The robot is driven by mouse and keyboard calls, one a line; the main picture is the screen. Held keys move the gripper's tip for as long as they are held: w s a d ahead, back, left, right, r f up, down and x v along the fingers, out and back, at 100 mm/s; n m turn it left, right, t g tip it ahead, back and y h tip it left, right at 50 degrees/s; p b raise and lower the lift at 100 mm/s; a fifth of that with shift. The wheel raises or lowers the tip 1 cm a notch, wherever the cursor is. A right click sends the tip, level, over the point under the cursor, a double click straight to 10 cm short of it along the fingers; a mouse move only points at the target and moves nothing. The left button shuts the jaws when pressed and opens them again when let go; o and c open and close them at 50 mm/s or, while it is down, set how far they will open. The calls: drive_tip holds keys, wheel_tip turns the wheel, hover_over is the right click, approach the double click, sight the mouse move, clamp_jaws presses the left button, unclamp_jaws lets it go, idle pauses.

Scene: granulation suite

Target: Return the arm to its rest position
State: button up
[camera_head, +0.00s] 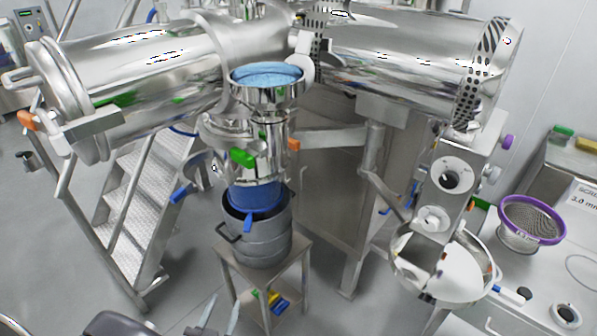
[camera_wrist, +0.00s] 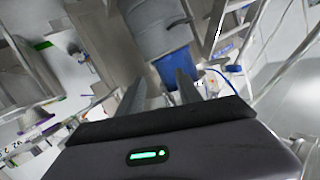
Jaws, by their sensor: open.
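My gripper (camera_head: 226,301) shows at the bottom of the head view, its two fingertips pointing up and apart. It is below and in front of the small steel stand that carries a grey drum (camera_head: 262,238). In the wrist view my gripper (camera_wrist: 160,76) has its fingers spread with nothing held between them. The grey drum (camera_wrist: 150,25) and a blue part (camera_wrist: 175,68) lie beyond the fingertips, with a visible gap in the head view. Most of my arm is out of view.
The steel stand (camera_head: 232,268) is close to my fingers. Steel stairs (camera_head: 150,190) rise at left. A round pan (camera_head: 440,275) and a purple-rimmed sieve (camera_head: 530,222) are at right. Large steel cylinders span the top.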

drive_tip(key=w+d+r+m+g+y+b, duration=0.1)
drive_tip(key=w+d+r+g+y, duration=0.15)
drive_tip(key=w+r, duration=0.2)
drive_tip(key=w+d+r+m+g+y+b, duration=0.1)
drive_tip(key=w+d+r+g, duration=0.15)
drive_tip(key=r, duration=0.35)
drive_tip(key=w+d+r+m+g+y+b, duration=0.1)
drive_tip(key=w+d+r+y, duration=0.1)
drive_tip(key=w+d+r, duration=0.3)
drive_tip(key=s+d+r+n+g+b, duration=0.2)
drive_tip(key=s+d+r, duration=0.5)
drive_tip(key=s+d, duration=0.25)
drive_tip(key=s+d+f+g+h, duration=0.1)
drive_tip(key=s+d+g+h, duration=0.1)
drive_tip(key=s+d, duration=0.6)
drive_tip(key=s, duration=0.5)
drive_tip(key=shift+s+d+f, duration=0.25)
drive_tip(key=shift+d+f, duration=0.15)
